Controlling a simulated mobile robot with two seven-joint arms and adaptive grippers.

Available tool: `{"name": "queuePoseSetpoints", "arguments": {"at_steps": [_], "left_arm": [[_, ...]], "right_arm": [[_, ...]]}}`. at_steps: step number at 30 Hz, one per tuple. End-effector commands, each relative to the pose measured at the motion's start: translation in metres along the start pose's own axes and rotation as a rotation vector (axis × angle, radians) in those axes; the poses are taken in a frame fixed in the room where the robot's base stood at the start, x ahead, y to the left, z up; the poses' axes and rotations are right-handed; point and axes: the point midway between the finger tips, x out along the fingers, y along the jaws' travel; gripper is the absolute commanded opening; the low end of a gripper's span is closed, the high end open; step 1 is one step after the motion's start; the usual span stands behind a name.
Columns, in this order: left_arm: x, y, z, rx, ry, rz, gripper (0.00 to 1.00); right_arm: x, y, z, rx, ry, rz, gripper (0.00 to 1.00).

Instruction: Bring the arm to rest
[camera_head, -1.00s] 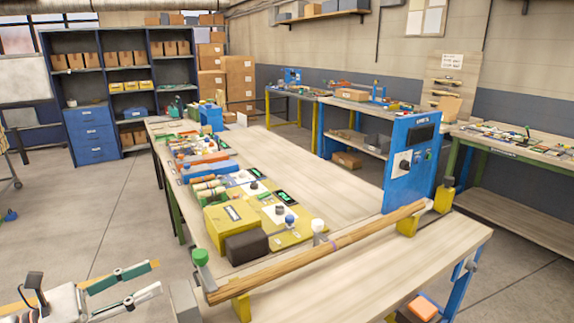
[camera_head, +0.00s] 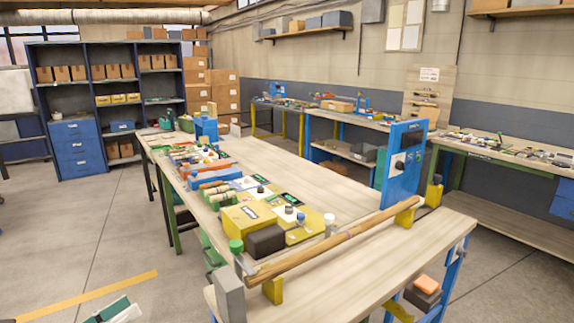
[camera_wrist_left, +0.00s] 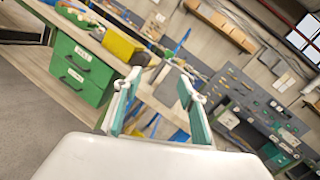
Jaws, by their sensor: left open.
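My left gripper (camera_head: 115,312) shows only in part at the bottom left edge of the head view, over the floor and left of the bench. In the left wrist view its two green and grey fingers (camera_wrist_left: 156,102) stand wide apart with nothing held between them. The rest of the left arm is outside the head view. My right gripper is not in view.
The wooden bench (camera_head: 370,255) carries a long turned wood rod (camera_head: 335,242) on yellow supports, a yellow box (camera_head: 243,218), a dark block (camera_head: 266,240) and a blue panel (camera_head: 402,165). Open floor (camera_head: 70,245) lies left. Green drawers (camera_wrist_left: 82,62) show in the wrist view.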

Motion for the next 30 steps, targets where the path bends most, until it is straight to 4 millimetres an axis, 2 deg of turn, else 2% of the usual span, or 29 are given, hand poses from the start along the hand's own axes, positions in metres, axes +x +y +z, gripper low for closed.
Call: {"name": "queuePoseSetpoints", "arguments": {"at_steps": [5, 8, 10, 13, 15, 18, 21, 24, 30], "left_arm": [[-0.009, 0.025, -0.056, -0.605, -0.139, 0.164, 0.41], [-0.019, 0.037, -0.109, -1.019, -0.235, 0.282, 0.41], [-0.027, 0.039, -0.156, -1.331, -0.312, 0.374, 0.41], [-0.038, 0.030, -0.223, -1.729, -0.416, 0.499, 0.41], [-0.043, 0.016, -0.266, -1.966, -0.483, 0.581, 0.41], [-0.049, -0.008, -0.315, -2.235, -0.564, 0.683, 0.41], [-0.051, -0.030, -0.348, -2.419, -0.623, 0.759, 0.41], [-0.052, -0.044, -0.367, -2.522, -0.658, 0.808, 0.41], [-0.052, -0.050, -0.374, -2.561, -0.672, 0.824, 0.41]], "right_arm": [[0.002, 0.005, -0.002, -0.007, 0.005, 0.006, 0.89], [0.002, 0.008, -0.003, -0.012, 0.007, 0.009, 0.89], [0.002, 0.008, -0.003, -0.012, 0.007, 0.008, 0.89], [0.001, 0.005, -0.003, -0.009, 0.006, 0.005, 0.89], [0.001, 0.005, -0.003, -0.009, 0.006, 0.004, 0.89], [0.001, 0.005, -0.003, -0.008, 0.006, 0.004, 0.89], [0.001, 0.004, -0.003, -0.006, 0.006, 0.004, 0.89], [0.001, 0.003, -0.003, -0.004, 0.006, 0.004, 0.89], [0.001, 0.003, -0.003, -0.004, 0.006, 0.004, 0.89]]}}
